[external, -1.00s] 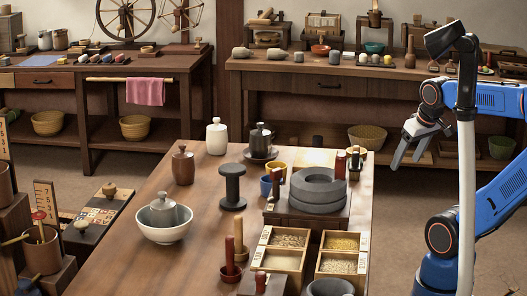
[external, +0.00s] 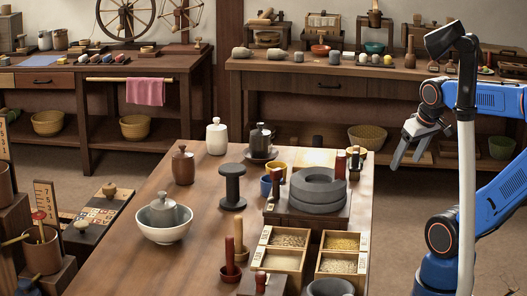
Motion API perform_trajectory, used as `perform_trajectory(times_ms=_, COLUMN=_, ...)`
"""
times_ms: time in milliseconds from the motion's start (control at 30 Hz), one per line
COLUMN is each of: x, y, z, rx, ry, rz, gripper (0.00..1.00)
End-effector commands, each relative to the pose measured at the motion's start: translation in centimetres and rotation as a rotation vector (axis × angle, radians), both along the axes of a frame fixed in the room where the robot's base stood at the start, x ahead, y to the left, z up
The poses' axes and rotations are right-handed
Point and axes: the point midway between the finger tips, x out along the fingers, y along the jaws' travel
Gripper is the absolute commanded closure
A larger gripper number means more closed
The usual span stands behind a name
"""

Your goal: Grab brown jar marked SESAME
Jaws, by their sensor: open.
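A brown lidded jar (external: 183,167) stands upright on the wooden table, towards its far left side. No SESAME marking can be read on it at this size. Three other lidded jars are near it: a white one (external: 216,138) behind it, a dark one (external: 260,140) on a saucer to the right, and a grey one (external: 162,213) in a pale bowl in front. My gripper (external: 405,157) is open and empty, in the air to the right of the table, well apart from the brown jar.
A black spool-shaped stand (external: 232,188) is right of the brown jar. A stone quern (external: 318,190) stands between it and my arm. Wooden boxes of grain (external: 282,251) fill the near right of the table (external: 170,262). The near left tabletop is clear.

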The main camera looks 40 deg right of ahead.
Motion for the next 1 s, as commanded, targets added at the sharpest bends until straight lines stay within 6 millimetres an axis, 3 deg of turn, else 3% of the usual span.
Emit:
perform_trajectory(times_ms=167, x=1.5, y=0.6, z=1.8, rx=-0.009, ry=0.012, rz=0.045, gripper=0.27)
perform_trajectory(times_ms=467, x=8.6, y=4.5, z=9.8, rx=-0.053, ry=0.063, rz=0.266, gripper=0.27)
perform_trajectory(times_ms=767, x=16.0, y=10.6, z=16.6, rx=-0.102, ry=0.114, rz=0.502, gripper=0.27)
perform_trajectory(times_ms=1000, x=21.3, y=16.9, z=20.7, rx=-0.142, ry=0.154, rz=0.693, gripper=0.27)
